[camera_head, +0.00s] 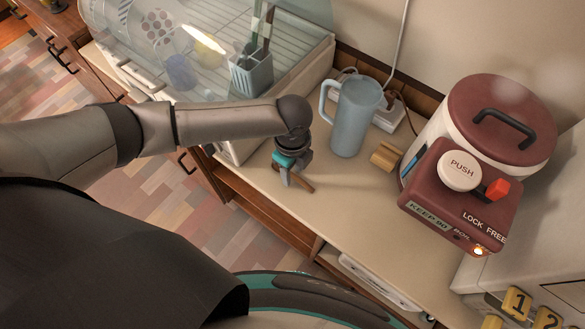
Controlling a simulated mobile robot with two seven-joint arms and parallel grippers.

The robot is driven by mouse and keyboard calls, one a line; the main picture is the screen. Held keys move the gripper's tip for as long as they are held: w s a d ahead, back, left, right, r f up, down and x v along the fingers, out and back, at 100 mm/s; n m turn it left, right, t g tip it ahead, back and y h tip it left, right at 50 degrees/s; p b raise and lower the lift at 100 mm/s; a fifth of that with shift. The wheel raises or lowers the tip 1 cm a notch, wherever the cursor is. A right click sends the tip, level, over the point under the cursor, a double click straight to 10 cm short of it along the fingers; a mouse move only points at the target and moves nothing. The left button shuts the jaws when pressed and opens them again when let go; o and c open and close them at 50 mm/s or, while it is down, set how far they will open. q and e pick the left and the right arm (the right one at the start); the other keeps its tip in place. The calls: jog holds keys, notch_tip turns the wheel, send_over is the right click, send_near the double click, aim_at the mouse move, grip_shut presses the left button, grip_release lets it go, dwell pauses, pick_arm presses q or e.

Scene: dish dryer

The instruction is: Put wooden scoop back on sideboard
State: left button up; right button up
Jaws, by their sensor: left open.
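My left gripper (289,178) comes in from the left and points down at the front part of the sideboard (365,222). It is open, with its fingertips close to the top surface. A small brown piece, which looks like part of the wooden scoop (306,186), shows beside the fingertips at or near the surface. The gripper hides the rest of it, and I cannot tell whether they touch. My right gripper is not in view.
A blue-grey pitcher (352,118) stands behind my gripper, with a small wooden object (385,155) to its right. A red and cream water boiler (467,140) stands at right. The dish dryer (210,107) with a cutlery holder (252,75) is at upper left.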

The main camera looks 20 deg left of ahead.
aim_at(292, 175)
pick_arm(q)
notch_tip(292, 175, up, 12)
jog(key=p, duration=0.2)
jog(key=shift+p, duration=0.3)
jog(key=shift+r, duration=0.1)
